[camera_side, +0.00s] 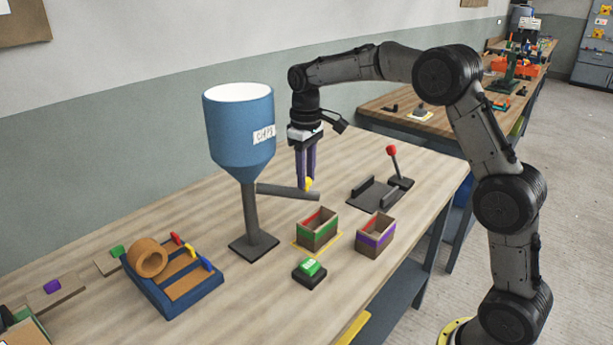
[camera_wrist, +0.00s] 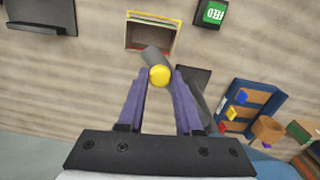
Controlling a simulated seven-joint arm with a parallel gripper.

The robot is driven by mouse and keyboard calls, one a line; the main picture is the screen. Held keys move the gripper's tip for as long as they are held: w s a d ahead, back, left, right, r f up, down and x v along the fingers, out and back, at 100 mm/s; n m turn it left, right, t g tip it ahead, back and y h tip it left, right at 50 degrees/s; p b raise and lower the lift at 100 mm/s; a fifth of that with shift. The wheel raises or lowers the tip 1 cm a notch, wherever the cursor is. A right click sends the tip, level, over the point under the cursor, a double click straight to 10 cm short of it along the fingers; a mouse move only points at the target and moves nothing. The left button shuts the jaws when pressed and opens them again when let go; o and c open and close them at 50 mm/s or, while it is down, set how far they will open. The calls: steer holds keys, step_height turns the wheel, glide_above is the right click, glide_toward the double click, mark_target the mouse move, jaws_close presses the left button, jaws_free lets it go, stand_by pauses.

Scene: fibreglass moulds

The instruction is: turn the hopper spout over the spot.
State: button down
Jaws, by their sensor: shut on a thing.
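The blue hopper (camera_side: 238,130) stands on a dark post. Its grey spout (camera_side: 285,191) sticks out to the right; a yellow knob (camera_side: 309,183) is near its outer end. My gripper (camera_side: 307,180) has its purple fingers shut on the knob, which shows between them in the wrist view (camera_wrist: 160,76). The spot is a yellow outline (camera_side: 299,246) on the table, with a green-striped open box (camera_side: 319,234) standing on it. In the wrist view the spout end (camera_wrist: 154,56) overlaps the near edge of this box (camera_wrist: 150,35). The fingertips partly hide the knob in the side view.
A purple-striped box (camera_side: 375,238) stands right of the spot. A green button (camera_side: 310,268) is in front; it reads FEED in the wrist view (camera_wrist: 213,13). A dark tray (camera_side: 372,193) and a red-topped lever (camera_side: 395,165) lie behind. A blue rack (camera_side: 180,285) is at left.

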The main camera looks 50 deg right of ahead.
steer(key=shift+w+d+r, duration=0.1)
steer(key=shift+w, duration=0.1)
steer(key=c, duration=0.8)
jaws_free()
steer(key=shift+o, duration=1.1)
steer(key=shift+s, duration=0.1)
step_height(320, 180, up, 14)
